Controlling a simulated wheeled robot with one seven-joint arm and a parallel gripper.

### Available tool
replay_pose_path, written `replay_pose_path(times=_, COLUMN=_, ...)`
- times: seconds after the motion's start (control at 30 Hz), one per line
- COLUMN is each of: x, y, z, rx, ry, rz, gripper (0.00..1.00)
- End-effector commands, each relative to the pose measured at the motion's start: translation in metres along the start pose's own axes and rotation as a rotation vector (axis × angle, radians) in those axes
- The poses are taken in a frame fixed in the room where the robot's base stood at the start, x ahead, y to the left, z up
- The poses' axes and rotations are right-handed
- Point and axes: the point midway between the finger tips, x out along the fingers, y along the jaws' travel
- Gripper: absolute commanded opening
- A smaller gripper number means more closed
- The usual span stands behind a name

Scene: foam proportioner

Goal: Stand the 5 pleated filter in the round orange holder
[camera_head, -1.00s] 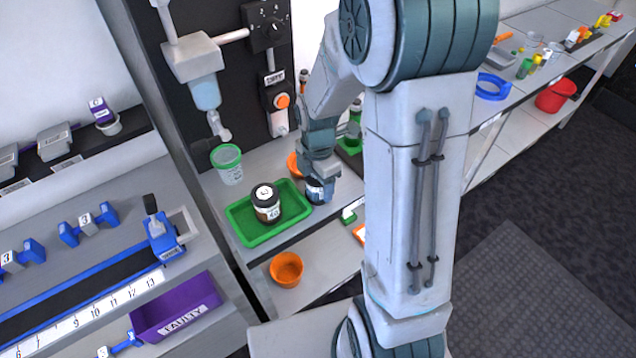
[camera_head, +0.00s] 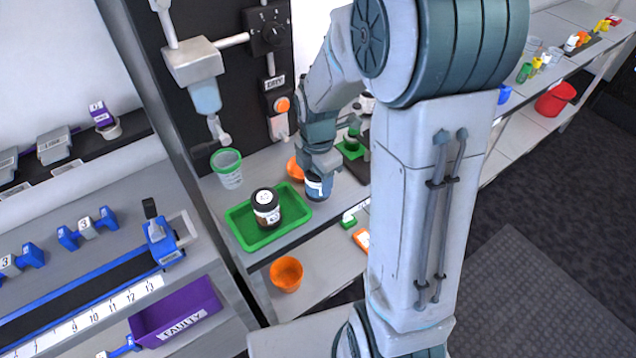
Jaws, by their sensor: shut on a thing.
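My gripper (camera_head: 321,168) points down and is shut on a dark blue-black canister (camera_head: 319,188) with a pale label, at the right end of the green tray. The number on it is too small to read, so I cannot tell whether it is the 5 pleated filter. I cannot tell whether its base touches anything. A round orange thing (camera_head: 294,168) shows partly behind my gripper on the bench, its right side hidden; it may be the holder. An orange cup (camera_head: 286,273) stands on the lower shelf.
A dark lidded jar (camera_head: 266,207) stands in the green tray (camera_head: 243,233). A green-rimmed clear cup (camera_head: 229,168) stands behind it, below the dispenser (camera_head: 205,95). A purple "FAULTY" bin (camera_head: 178,308) is at lower left. My arm hides the bench to the right.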

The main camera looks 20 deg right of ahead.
Motion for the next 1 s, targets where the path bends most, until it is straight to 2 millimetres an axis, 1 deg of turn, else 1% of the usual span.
replay_pose_path(times=0.03, x=-0.011, y=0.001, z=0.001, rx=0.001, ry=-0.003, rz=0.007, gripper=0.26)
replay_pose_path(times=0.07, x=-0.015, y=0.001, z=0.005, rx=0.004, ry=-0.002, rz=0.005, gripper=0.26)
replay_pose_path(times=0.1, x=-0.018, y=0.001, z=0.015, rx=0.009, ry=-0.002, rz=0.004, gripper=0.26)
replay_pose_path(times=0.3, x=-0.045, y=0.001, z=0.061, rx=0.009, ry=-0.002, rz=0.004, gripper=0.26)
replay_pose_path(times=0.4, x=-0.057, y=0.002, z=0.081, rx=0.006, ry=-0.002, rz=0.003, gripper=0.26)
replay_pose_path(times=0.5, x=-0.067, y=0.002, z=0.097, rx=0.005, ry=-0.001, rz=0.002, gripper=0.26)
replay_pose_path(times=0.6, x=-0.074, y=0.002, z=0.108, rx=0.002, ry=0.0, rz=0.0, gripper=0.26)
replay_pose_path(times=0.7, x=-0.079, y=0.004, z=0.112, rx=0.002, ry=0.0, rz=0.002, gripper=0.26)
replay_pose_path(times=0.77, x=-0.083, y=0.005, z=0.109, rx=0.0, ry=0.0, rz=0.003, gripper=0.26)
replay_pose_path(times=0.9, x=-0.089, y=0.009, z=0.098, rx=-0.001, ry=0.0, rz=0.001, gripper=0.26)
replay_pose_path(times=1.0, x=-0.085, y=0.018, z=0.089, rx=-0.003, ry=0.001, rz=-0.003, gripper=0.26)
